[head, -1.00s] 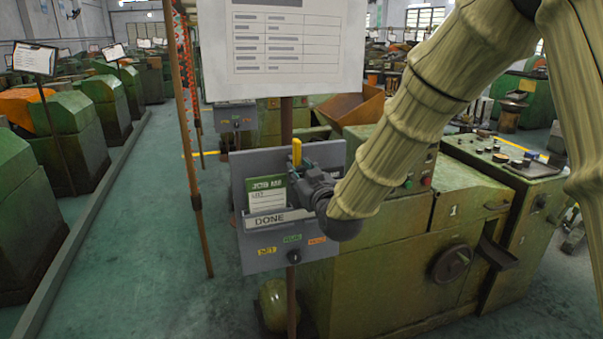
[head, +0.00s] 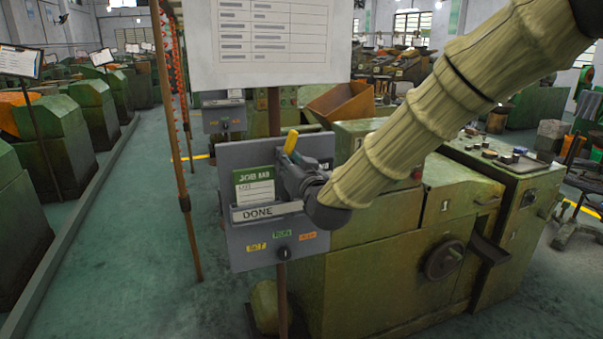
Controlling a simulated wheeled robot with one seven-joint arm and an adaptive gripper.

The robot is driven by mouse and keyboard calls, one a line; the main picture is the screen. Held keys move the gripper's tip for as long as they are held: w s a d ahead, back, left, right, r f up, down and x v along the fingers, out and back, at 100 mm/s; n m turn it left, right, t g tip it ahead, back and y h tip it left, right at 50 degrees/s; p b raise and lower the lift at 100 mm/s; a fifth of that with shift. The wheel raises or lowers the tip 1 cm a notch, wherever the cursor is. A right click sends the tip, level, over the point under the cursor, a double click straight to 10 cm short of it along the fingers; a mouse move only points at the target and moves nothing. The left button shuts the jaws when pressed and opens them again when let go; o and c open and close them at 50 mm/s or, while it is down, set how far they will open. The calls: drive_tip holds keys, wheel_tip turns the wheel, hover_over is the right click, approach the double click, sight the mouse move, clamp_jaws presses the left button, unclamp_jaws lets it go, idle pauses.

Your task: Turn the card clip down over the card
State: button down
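The green-headed white job card (head: 254,190) stands in the pocket marked DONE (head: 266,212) on the grey board (head: 238,240). The yellow clip (head: 291,142) sticks up to the right of the card, near the board's top edge, and leans with its top to the right. It is not over the card. My gripper (head: 288,172) is at the board, just right of the card and just below the clip's visible part. Its fingers are small and dark, seen from the side. Whether they touch or grip the clip's lower part is hidden.
A dark knob (head: 283,253) and small coloured labels sit low on the board. A large white sheet (head: 270,45) hangs above it on the same post. A green machine (head: 400,240) stands close behind on the right. The aisle floor (head: 130,260) at left is clear.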

drive_tip(key=m+b, duration=0.3)
drive_tip(key=m, duration=0.1)
drive_tip(key=m+b, duration=0.2)
drive_tip(key=shift+f+m+b, duration=0.3)
drive_tip(key=shift+m+b, duration=0.05)
drive_tip(key=shift+m, duration=0.05)
drive_tip(key=m+b, duration=0.3)
drive_tip(key=m, duration=0.1)
drive_tip(key=shift+b, duration=0.3)
drive_tip(key=shift+r+m+h+b, duration=0.15)
drive_tip(key=shift+m+b, duration=0.35)
drive_tip(key=shift+m, duration=0.3)
drive_tip(key=shift+r+m+h+b, duration=0.15)
drive_tip(key=shift+m+b, duration=0.35)
drive_tip(key=shift+m, duration=0.3)
drive_tip(key=c, duration=1.2)
unclamp_jaws()
drive_tip(key=shift+o, duration=0.2)
drive_tip(key=v, duration=1.2)
drive_tip(key=shift+f, duration=0.3)
drive_tip(key=shift+f, duration=0.1)
